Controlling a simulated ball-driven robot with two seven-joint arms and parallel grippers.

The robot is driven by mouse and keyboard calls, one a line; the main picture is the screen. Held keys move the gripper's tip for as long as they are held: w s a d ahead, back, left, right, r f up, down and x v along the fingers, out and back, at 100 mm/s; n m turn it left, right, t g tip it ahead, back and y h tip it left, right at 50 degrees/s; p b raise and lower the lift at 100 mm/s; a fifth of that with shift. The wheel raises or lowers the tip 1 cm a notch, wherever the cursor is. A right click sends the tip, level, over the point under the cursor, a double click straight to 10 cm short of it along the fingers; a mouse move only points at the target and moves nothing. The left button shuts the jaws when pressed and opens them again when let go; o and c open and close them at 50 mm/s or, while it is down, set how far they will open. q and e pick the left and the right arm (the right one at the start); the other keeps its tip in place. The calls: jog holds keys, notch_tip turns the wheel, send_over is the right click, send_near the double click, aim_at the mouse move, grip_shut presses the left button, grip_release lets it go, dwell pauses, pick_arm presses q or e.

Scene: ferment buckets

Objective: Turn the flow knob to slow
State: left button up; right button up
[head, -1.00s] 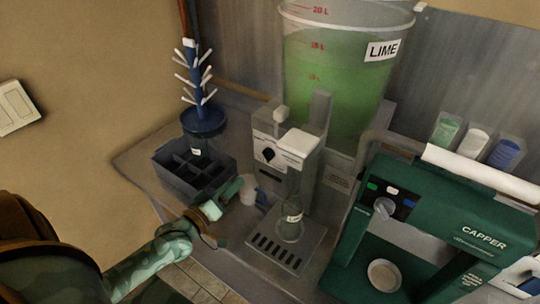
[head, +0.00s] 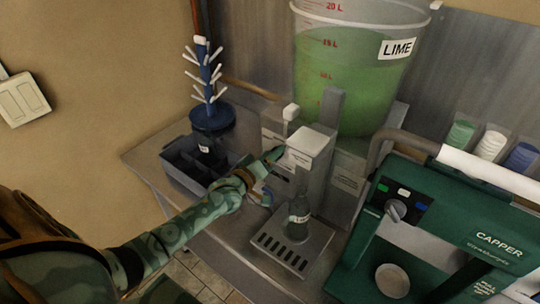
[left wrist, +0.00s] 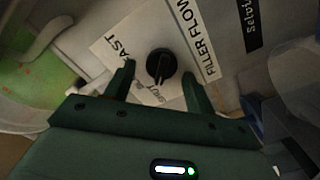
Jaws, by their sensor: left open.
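The flow knob (left wrist: 161,65) is round and black with a raised ridge running roughly up and down in the left wrist view. It sits on a white label (left wrist: 112,38) reading FAST, SHUT and FILLER FLOW; I cannot read a slow mark. My left gripper (left wrist: 159,69) is open, with one finger on each side of the knob; I cannot tell whether they touch it. In the head view my left gripper (head: 274,156) is at the front of the filler (head: 311,150) and hides the knob. My right gripper is not in view.
A bottle (head: 299,219) stands on the filler's drip tray (head: 268,247). Behind is the LIME bucket (head: 345,80). A dark crate (head: 185,170) and blue bottle tree (head: 212,116) are at left. The green capper (head: 460,235) is at right.

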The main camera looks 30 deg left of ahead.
pick_arm(q)
jog(key=c, duration=1)
jog(key=shift+o, duration=0.2)
jog(key=m+p, duration=0.1)
jog(key=m, duration=0.2)
jog(key=m+p, duration=0.1)
jog(key=m, duration=0.4)
jog(key=shift+d+r+m+p, duration=0.1)
jog(key=shift+d+m+p, duration=0.2)
jog(key=shift+d+p, duration=0.1)
jog(key=o, duration=1)
jog(key=shift+c, duration=0.2)
